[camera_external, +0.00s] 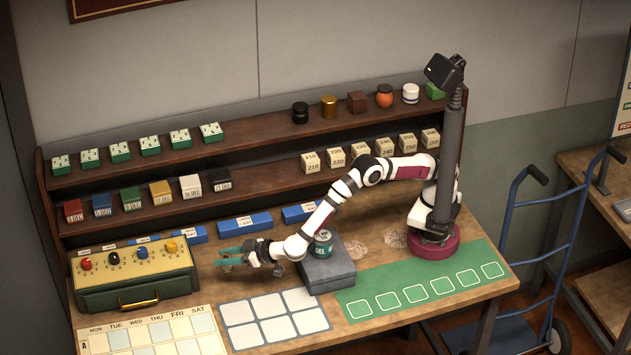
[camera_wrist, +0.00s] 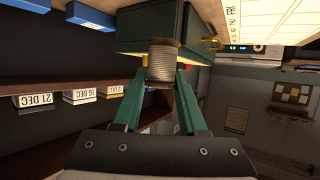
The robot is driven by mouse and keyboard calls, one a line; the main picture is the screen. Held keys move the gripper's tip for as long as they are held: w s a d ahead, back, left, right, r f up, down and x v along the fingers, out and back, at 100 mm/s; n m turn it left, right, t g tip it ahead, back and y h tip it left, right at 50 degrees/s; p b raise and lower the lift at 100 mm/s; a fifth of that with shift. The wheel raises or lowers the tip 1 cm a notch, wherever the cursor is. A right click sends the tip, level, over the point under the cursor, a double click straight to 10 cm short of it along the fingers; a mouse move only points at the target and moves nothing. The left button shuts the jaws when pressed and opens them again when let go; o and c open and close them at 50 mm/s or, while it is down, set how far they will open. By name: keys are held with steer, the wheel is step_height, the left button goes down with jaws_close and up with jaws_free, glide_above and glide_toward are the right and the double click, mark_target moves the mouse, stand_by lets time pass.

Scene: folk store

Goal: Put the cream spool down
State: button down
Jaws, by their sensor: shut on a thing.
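My gripper (camera_external: 230,257) is above the table, just right of the green box with coloured knobs. Its teal fingers point left. The green box (camera_wrist: 150,30) is behind the spool in that view. I cannot make out the spool clearly in the external view.
A grey block (camera_external: 328,270) with a dark green tin (camera_external: 323,243) stands right of my gripper. A white grid mat (camera_external: 272,318), a weekday calendar sheet (camera_external: 150,335) and a green mat (camera_external: 425,290) lie in front. Shelves (camera_external: 260,185) with small boxes run along the back.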

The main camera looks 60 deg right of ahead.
steer(key=shift+n+y, duration=0.4)
steer(key=s+d, duration=0.3)
steer(key=s, duration=0.3)
steer(key=s+d+r, duration=0.1)
steer(key=s+d, duration=0.3)
steer(key=s, duration=0.3)
steer(key=s+d, duration=0.4)
steer(key=s, duration=0.3)
steer(key=shift+s+d+r, duration=0.1)
steer(key=shift+d+r, duration=0.05)
steer(key=shift+d, duration=0.1)
steer(key=s+a+f, duration=0.4)
steer(key=a, duration=0.1)
steer(key=s+a+f, duration=0.2)
steer(key=a, duration=0.1)
steer(key=shift+s+a+f, duration=0.2)
steer(key=shift+s+f, duration=0.05)
steer(key=shift+s, duration=0.05)
steer(key=shift+s+a+f, duration=0.1)
steer(key=shift+a+f, duration=0.05)
steer(key=shift+f, duration=0.95)
steer(key=shift+s+a+f, duration=0.1)
steer(key=shift+f, duration=1)
steer(key=shift+f, duration=0.1)
steer(key=shift+c, duration=2.3)
jaws_free()
